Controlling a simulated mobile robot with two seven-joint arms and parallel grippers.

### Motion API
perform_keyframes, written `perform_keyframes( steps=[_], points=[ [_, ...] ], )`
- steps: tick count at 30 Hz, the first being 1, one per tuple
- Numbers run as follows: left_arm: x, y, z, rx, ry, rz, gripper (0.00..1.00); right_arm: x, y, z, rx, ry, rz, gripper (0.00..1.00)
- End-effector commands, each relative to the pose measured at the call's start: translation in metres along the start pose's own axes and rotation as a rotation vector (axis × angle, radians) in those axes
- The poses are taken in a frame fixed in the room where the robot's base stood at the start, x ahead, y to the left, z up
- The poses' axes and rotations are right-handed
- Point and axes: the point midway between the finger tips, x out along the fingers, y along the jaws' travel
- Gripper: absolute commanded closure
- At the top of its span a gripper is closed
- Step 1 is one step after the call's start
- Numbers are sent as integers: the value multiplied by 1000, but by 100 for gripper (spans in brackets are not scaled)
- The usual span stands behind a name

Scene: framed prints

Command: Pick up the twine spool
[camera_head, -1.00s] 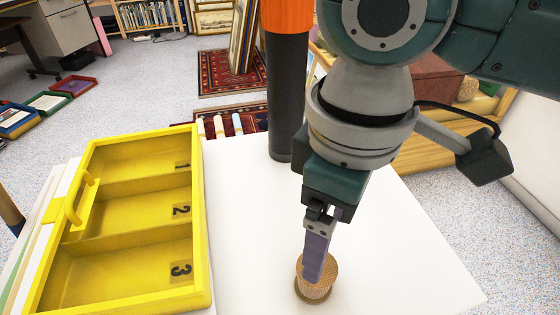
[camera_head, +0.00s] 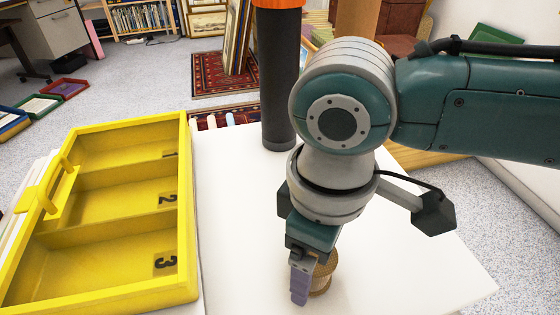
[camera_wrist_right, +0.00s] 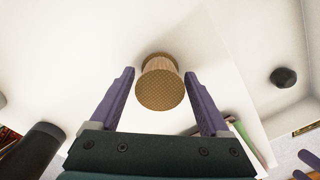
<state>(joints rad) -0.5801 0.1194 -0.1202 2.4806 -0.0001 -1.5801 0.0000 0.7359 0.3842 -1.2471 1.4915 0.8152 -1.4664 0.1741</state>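The twine spool (camera_head: 323,274), tan and woven-looking, stands on the white table top. In the right wrist view the spool (camera_wrist_right: 161,83) is between the two purple fingertips of my right gripper (camera_wrist_right: 160,76), with a gap on each side. My right gripper (camera_head: 299,284) is open and points down; in the head view its fingers partly cover the spool's left side. My left gripper is not in the head view. Two purple pieces at the lower right edge of the right wrist view may be its fingers, but I cannot tell their state.
A yellow tray (camera_head: 190,230) with three numbered compartments, all empty, lies on the left of the white table (camera_head: 240,240). The table is clear between tray and spool.

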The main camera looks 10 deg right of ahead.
Motion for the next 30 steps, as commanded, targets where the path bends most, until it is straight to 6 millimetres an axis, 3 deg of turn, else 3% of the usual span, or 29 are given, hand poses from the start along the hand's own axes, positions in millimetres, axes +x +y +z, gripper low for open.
perform_keyframes(
  steps=[2, 19, 30],
  points=[
    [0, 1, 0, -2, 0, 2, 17, 0, 0, 0, 0, 0, 0, 30],
    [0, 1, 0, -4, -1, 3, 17, 0, 0, 0, 0, 0, 0, 94],
    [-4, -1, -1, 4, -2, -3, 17, -8, 0, 0, 0, 1, 0, 95]
  ],
)
